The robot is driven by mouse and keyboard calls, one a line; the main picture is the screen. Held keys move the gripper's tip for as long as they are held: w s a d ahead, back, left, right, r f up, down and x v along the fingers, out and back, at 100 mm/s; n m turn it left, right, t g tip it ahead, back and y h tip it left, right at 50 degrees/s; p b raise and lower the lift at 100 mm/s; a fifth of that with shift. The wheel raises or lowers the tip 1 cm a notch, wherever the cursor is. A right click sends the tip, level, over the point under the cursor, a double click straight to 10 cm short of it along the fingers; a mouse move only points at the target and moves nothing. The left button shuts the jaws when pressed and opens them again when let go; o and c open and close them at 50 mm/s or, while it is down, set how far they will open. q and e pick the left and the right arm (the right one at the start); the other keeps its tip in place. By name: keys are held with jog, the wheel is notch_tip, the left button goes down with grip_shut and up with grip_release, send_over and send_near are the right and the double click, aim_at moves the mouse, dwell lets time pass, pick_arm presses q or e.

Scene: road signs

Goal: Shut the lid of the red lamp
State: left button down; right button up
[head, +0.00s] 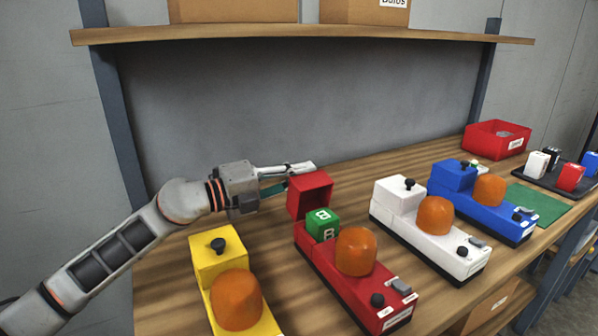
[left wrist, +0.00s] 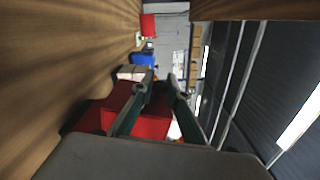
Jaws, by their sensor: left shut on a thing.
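The red lamp (head: 345,282) has an orange dome (head: 356,251) and stands on the bench between the yellow and white lamps. Its red lid (head: 310,193) is tipped up at the back end, with its hollow side facing the head camera. A green block (head: 322,224) marked B sits in the opened compartment. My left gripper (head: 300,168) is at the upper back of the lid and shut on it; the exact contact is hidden. In the left wrist view my left gripper (left wrist: 162,82) has red lid surface (left wrist: 150,127) between its fingers. My right gripper is not in view.
A yellow lamp (head: 220,264), a white lamp (head: 434,240) and a blue lamp (head: 506,219) stand beside it, lids down. A red bin (head: 496,139), a green mat (head: 537,203) and a dark tray (head: 553,181) are farther right. A shelf (head: 300,37) hangs above.

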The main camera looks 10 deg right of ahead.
pick_arm(q)
jog(key=shift+s+d+r+m, duration=0.15)
jog(key=shift+s+m, duration=0.1)
jog(key=shift+m, duration=0.05)
jog(key=c, duration=2)
grip_release()
jog(key=shift+o, duration=0.2)
jog(key=v, duration=1.2)
